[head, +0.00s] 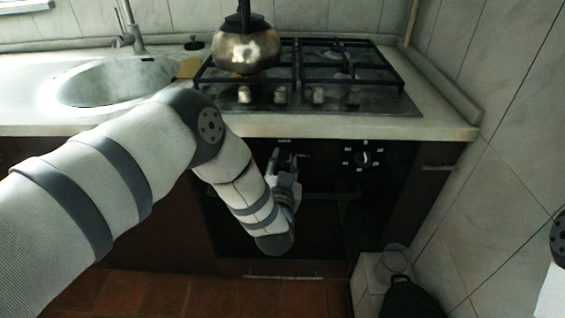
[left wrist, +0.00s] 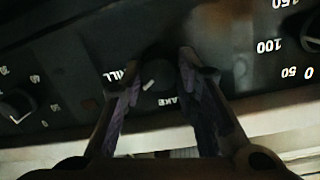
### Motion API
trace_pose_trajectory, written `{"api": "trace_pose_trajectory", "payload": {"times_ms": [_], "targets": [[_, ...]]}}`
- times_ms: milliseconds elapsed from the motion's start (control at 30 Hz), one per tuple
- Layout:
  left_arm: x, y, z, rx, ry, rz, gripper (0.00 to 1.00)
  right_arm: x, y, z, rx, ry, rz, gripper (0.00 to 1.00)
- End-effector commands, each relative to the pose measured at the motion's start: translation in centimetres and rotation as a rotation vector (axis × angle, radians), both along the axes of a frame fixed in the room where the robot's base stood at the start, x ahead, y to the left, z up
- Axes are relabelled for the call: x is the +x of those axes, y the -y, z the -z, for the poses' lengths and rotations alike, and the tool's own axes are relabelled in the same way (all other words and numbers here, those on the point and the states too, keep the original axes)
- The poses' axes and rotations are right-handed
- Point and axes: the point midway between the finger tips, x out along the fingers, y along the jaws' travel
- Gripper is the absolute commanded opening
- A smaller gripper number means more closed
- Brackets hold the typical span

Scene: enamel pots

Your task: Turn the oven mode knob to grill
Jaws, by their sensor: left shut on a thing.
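The oven mode knob (left wrist: 157,76) is a dark round knob between the fingers of my left gripper (left wrist: 158,68) in the left wrist view. The fingers are shut on its two sides. A short pale mark on the knob slants toward the lower left of that view. Partly covered lettering ending in "ILL" shows left of the knob and "AKE" at its lower right. In the head view my left gripper (head: 284,163) is at the oven's dark control panel (head: 325,158) and hides most of the knob. My right gripper is not in view.
A numbered dial (head: 363,159) sits right of my left gripper; it shows at the left of the wrist view (left wrist: 15,105). Above are the counter edge (head: 350,128), the gas hob (head: 350,70) and a metal kettle (head: 246,50). A tiled wall (head: 510,150) bounds the right.

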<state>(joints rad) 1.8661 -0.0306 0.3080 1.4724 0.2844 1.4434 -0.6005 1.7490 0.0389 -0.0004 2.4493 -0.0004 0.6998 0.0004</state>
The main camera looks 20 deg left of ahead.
Motion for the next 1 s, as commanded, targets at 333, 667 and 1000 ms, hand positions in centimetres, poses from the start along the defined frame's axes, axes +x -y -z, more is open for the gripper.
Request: {"api": "trace_pose_trajectory", "payload": {"times_ms": [333,667,1000], "targets": [[0.03,0.22,0.01,0.282,-0.080,0.002,0.01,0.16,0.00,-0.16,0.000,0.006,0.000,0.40],[0.03,0.22,0.09,0.451,-0.130,0.002,0.01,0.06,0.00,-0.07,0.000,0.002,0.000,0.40],[0.00,0.19,0.17,0.509,-0.150,0.000,0.01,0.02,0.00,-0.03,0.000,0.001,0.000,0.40]]}}
